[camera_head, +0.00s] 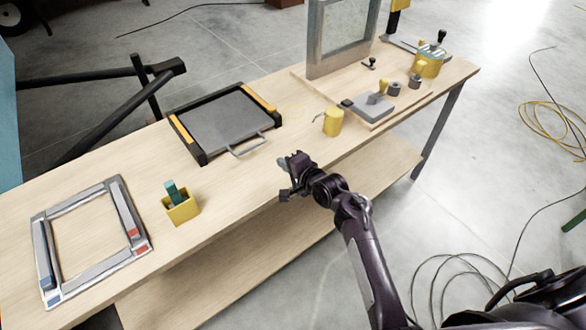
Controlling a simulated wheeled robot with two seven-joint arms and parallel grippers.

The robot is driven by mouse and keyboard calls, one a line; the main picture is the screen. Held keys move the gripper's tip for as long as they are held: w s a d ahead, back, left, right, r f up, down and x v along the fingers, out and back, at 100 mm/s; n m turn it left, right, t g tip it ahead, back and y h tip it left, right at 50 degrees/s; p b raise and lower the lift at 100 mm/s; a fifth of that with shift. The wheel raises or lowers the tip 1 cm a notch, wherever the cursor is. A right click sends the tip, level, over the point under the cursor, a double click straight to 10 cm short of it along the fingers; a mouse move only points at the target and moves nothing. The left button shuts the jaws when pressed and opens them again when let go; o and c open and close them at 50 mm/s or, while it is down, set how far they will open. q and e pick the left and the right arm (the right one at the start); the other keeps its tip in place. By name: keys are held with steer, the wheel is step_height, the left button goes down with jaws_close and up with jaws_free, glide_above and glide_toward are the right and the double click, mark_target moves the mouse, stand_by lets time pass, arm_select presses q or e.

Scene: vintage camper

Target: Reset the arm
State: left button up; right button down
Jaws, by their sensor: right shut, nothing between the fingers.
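My right arm reaches up from the lower right. Its gripper (288,176) is shut and empty, over the front edge of the wooden workbench (240,190), near the middle. It appears apart from the objects on the bench. My left gripper is not in view.
On the bench are a grey frame (128,200), a yellow box (182,211) holding a green item, a black tray with a handle (222,122), a yellow cup (333,122) and a board with small parts (375,108). An upright metal frame (314,45) stands behind. Cables (562,115) lie on the floor.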

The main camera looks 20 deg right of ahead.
steer(key=s+d+r+n+g+h, duration=0.2)
steer(key=s+n+g, duration=0.45)
steer(key=s, duration=0.95)
steer(key=s+d+r+n+g+h, duration=0.25)
steer(key=s+n, duration=0.65)
steer(key=s, duration=0.6)
steer(key=s+f+g, duration=0.1)
steer(key=s+f, duration=0.1)
steer(key=f, duration=1.4)
steer(key=s+f+g, duration=0.1)
steer(key=s+f, duration=0.1)
steer(key=f, duration=1.4)
steer(key=s+d+f+g, duration=0.1)
steer(key=s+d+f, duration=0.1)
steer(key=s+f, duration=1.4)
steer(key=shift+s+d+f+n, duration=0.25)
steer(key=shift+s+n, duration=0.2)
steer(key=shift+s, duration=0.6)
